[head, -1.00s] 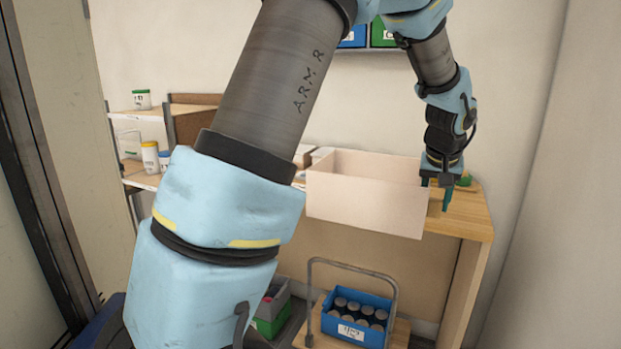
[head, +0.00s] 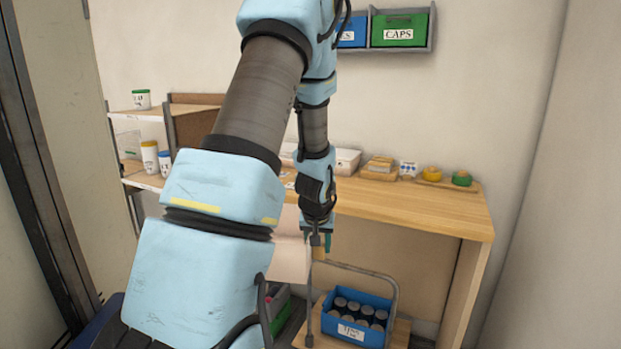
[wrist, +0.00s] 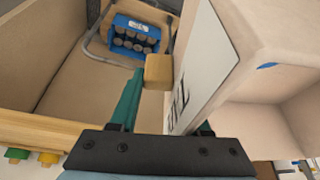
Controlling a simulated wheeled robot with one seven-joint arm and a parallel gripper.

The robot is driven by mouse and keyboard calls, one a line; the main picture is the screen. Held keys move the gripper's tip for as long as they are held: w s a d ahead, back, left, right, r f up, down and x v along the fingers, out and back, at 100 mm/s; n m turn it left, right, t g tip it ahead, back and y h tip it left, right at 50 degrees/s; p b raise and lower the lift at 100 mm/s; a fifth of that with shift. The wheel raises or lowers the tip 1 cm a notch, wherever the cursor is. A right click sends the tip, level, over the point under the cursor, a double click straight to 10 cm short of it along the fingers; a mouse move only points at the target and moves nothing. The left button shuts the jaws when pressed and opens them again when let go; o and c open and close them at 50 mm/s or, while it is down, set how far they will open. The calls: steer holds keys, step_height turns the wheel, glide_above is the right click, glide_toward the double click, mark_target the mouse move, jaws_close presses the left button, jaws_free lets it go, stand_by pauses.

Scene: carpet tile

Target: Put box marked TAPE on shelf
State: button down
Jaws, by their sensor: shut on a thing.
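The box (head: 291,259) is a large, open, pale cream bin, partly hidden behind my arm in the head view. In the wrist view the box (wrist: 218,45) fills the right side, and its white label shows the letters TAP, partly cut off. My gripper (head: 320,241) points down and is shut on the box, at a small tan block like a handle (wrist: 158,72) on its labelled side. The box hangs in front of the bench, below the top's height. A wooden shelf rack (head: 150,114) stands at the left; a wall shelf (head: 431,46) is above.
The wooden bench (head: 415,206) has a clear right front; small items, including a yellow one (head: 432,174), sit along its back. Below is a trolley with a blue crate (head: 357,317) of dark cans. Jars (head: 150,157) stand on the rack. A green CAPS bin (head: 399,28) occupies the wall shelf.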

steer(key=shift+n, duration=0.8)
steer(key=s+a+f, duration=0.1)
steer(key=a, duration=0.2)
steer(key=s+a+f, duration=0.1)
steer(key=a+f, duration=0.1)
steer(key=a, duration=0.2)
steer(key=s+a+f, duration=0.1)
steer(key=a+f, duration=0.1)
steer(key=a, duration=0.2)
steer(key=shift+s+a+f, duration=0.1)
steer(key=shift+s+a, duration=0.1)
steer(key=shift+s, duration=0.15)
steer(key=s+f, duration=0.5)
steer(key=f, duration=0.1)
steer(key=shift+a, duration=0.35)
